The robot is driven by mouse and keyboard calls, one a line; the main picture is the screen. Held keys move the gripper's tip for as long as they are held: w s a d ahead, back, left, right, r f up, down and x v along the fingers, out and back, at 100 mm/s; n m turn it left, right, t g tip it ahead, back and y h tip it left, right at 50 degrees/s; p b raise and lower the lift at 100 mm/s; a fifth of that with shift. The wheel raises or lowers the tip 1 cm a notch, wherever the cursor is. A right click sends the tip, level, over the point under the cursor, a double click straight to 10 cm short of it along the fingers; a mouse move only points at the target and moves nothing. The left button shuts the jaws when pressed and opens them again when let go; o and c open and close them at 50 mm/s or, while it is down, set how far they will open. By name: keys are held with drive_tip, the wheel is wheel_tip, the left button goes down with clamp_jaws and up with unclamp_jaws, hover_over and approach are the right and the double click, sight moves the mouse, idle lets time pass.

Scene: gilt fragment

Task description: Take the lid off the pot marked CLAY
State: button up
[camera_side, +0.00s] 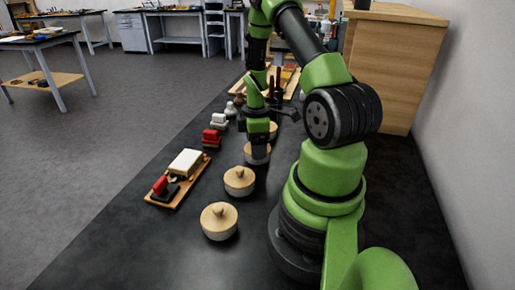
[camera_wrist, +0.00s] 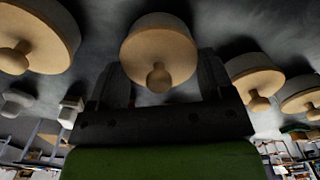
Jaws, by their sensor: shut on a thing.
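Several pale pots with round wooden knobbed lids stand in a row. In the side view, the nearest pot (camera_side: 219,222) and the second pot (camera_side: 239,182) are clear of my gripper (camera_side: 257,142). My gripper points down over the third pot (camera_side: 257,156), partly hiding its lid. A fourth pot (camera_side: 271,130) shows behind. In the wrist view, the third pot's lid (camera_wrist: 150,45) and knob lie between the two dark fingers, and my gripper (camera_wrist: 160,85) is shut on this lid. The lid appears seated on its pot. No CLAY marking is readable.
A wooden tray (camera_side: 180,178) with a pale block and a red-topped tool lies left of the pots. A red item (camera_side: 212,138) and a white item (camera_side: 219,120) stand behind it. A wooden cabinet (camera_side: 393,65) is at the back right. The front-left mat is clear.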

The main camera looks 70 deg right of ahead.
wheel_tip(320, 180, up, 10)
drive_tip(key=shift+f, duration=0.1)
drive_tip(key=shift+w+a, duration=0.15)
drive_tip(key=shift+w, duration=0.05)
drive_tip(key=w+a+n, duration=0.4)
drive_tip(key=w+a, duration=0.4)
drive_tip(key=n, duration=1)
hover_over(151, 241)
wheel_tip(151, 241, down, 7)
drive_tip(key=shift+f, duration=2.6)
